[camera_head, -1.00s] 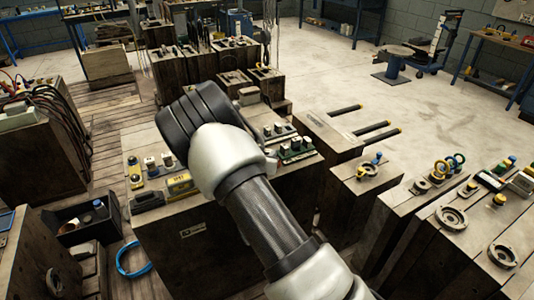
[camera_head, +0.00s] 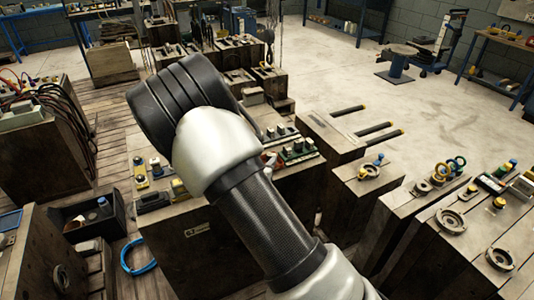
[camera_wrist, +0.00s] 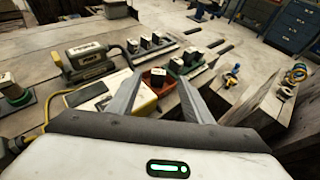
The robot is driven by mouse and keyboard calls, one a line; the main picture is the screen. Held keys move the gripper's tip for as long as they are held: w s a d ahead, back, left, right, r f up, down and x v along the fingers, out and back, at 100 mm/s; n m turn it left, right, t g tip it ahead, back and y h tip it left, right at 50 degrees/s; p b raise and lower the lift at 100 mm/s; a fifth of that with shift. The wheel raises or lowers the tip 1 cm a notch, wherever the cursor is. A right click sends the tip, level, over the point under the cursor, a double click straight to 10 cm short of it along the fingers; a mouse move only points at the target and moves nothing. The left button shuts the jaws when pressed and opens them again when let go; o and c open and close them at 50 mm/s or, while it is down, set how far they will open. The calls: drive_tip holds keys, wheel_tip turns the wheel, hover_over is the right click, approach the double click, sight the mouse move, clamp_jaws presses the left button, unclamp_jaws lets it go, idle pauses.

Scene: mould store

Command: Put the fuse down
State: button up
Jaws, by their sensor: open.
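In the wrist view my gripper (camera_wrist: 159,82) is open, its two grey fingers spread apart with nothing clamped between them. Beyond and between the fingertips, a small black block with a pale top, which looks like the fuse (camera_wrist: 158,75), sits in a shallow orange-red tray (camera_wrist: 147,82) on the wooden bench top. I cannot tell how far the fingertips are from it. Similar black blocks stand in a pale strip (camera_wrist: 152,50) behind it and on a green base (camera_wrist: 189,62) to its right.
A white and yellow meter (camera_wrist: 108,93) with a yellow cable lies left of the fingers. A grey labelled box (camera_wrist: 88,60) stands behind it.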

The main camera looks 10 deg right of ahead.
drive_tip(key=s+d+r+m+g+h, duration=0.1)
drive_tip(key=s+d+r+m+g, duration=0.3)
drive_tip(key=s+d+r+m, duration=0.45)
drive_tip(key=s+d+r+m+g+h, duration=0.1)
drive_tip(key=s+d+r+m+g, duration=0.4)
drive_tip(key=s+r+m, duration=0.5)
drive_tip(key=s+a+r+m+y, duration=0.1)
drive_tip(key=s+a+m+y, duration=0.1)
drive_tip(key=s+a+m, duration=0.1)
drive_tip(key=s+a+r+m+t+y, duration=0.1)
drive_tip(key=s+a+r+m+y, duration=0.1)
drive_tip(key=s+m, duration=0.3)
drive_tip(key=s+a+r+m+t+y, duration=0.1)
drive_tip(key=s+a+m+y, duration=0.3)
drive_tip(key=s, duration=0.5)
drive_tip(key=shift+r, duration=0.75)
drive_tip(key=shift+s, duration=0.1)
